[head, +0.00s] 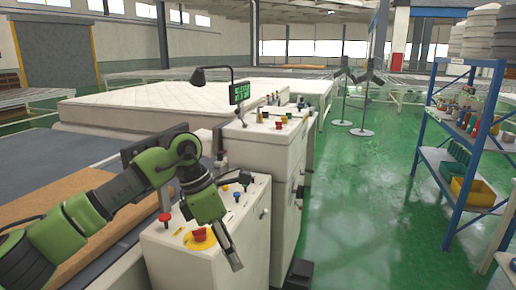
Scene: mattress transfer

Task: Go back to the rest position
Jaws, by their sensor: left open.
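My left arm comes in from the left, green and black. It reaches over the corner of a white control cabinet. My left gripper (236,262) hangs down in front of the cabinet's face, its fingers pointing down and a little right. It is open and nothing shows between its fingers. The white control cabinet (180,258) carries a red emergency button on a yellow ring (200,235), and several small knobs and a joystick. A white mattress (160,103) lies on the line behind. My right gripper is not in view.
A taller white console (262,150) with buttons and a small green display (240,92) stands behind the cabinet. A blue shelf rack (437,165) with a yellow bin (473,191) stands at right. A brown board (75,195) lies at left.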

